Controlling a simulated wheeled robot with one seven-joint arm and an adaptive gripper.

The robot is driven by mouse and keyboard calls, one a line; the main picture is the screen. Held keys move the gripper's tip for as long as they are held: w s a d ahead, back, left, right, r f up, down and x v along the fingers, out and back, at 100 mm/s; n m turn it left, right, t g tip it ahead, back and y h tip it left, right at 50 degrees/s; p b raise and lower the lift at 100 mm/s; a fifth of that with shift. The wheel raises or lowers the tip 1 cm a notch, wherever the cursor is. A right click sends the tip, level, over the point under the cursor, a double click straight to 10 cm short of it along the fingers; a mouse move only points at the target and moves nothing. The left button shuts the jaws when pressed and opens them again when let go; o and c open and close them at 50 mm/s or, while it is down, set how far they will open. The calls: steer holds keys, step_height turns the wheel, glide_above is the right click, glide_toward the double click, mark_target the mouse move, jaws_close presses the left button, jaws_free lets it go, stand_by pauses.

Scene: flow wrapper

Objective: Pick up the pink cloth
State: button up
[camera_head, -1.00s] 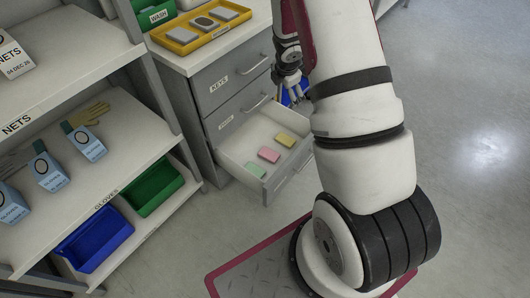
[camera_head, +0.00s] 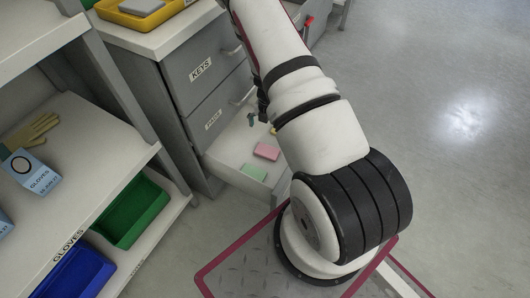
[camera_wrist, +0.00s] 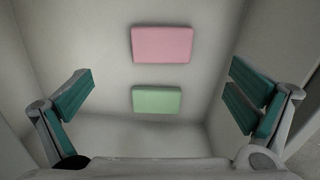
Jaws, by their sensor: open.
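The pink cloth (camera_head: 266,152) is a small flat block lying in the open drawer of the grey cabinet. It also shows in the wrist view (camera_wrist: 162,45), at the upper middle. My gripper (camera_wrist: 160,95) is open and empty, with its teal finger pads wide apart to either side. The pink cloth lies beyond the fingertips, apart from them. In the head view my arm hides most of the gripper; a fingertip (camera_head: 251,118) shows over the drawer.
A green cloth (camera_wrist: 157,100) lies beside the pink one in the drawer (camera_head: 228,157). A yellow cloth (camera_head: 273,131) is mostly hidden by my arm. Drawer walls stand close around. A shelf with a green bin (camera_head: 130,212) and a blue bin (camera_head: 75,275) is at the left.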

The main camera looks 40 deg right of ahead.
steer(key=b, duration=0.2)
glide_above(267, 151)
steer(key=f, duration=0.6)
steer(key=shift+w+d+f, duration=0.3)
steer(key=shift+w+d, duration=0.05)
steer(key=shift+d, duration=0.05)
steer(key=shift+s+a+f+b, duration=0.1)
steer(key=shift+f+b, duration=0.55)
steer(key=shift+f, duration=0.25)
steer(key=shift+s+a+f+b, duration=0.15)
steer(key=shift+f+b, duration=0.45)
steer(key=shift+f, duration=0.3)
steer(key=shift+s+a+f+b, duration=0.1)
steer(key=shift+f+b, duration=0.55)
steer(key=shift+f, duration=0.25)
steer(key=shift+r, duration=0.1)
steer(key=c, duration=0.7)
